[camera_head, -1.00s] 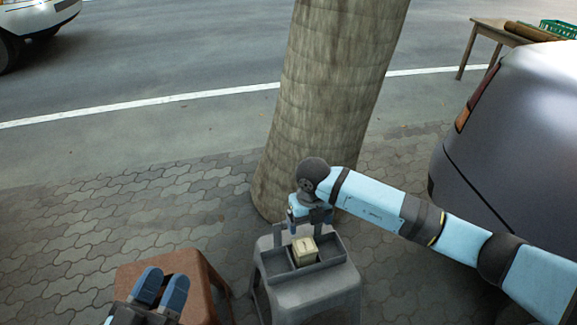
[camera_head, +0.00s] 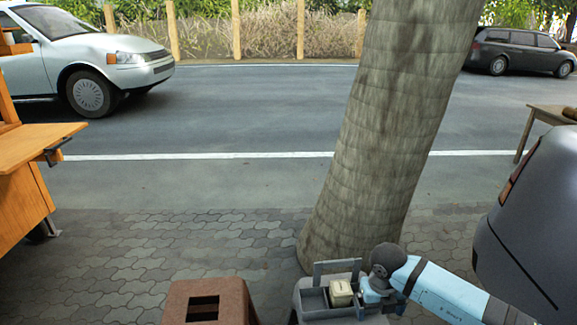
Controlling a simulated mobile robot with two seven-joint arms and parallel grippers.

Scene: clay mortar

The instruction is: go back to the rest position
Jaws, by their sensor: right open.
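My right gripper (camera_head: 374,296) shows at the lower right, low beside the right part of a grey compartment tray (camera_head: 315,299). Its jaws are open, though the wrist partly hides the fingertips. A small cream block (camera_head: 341,291) sits in a compartment of the tray, just left of the gripper; whether they touch I cannot tell. My right arm reaches in from the lower right. My left gripper is out of view.
The tray rests on a grey stool, mostly cut off below. A brown stool (camera_head: 209,302) stands left of it. A tree trunk (camera_head: 388,130) rises behind the tray. A wooden table (camera_head: 32,150) is at far left, a dark rounded body (camera_head: 535,225) at right.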

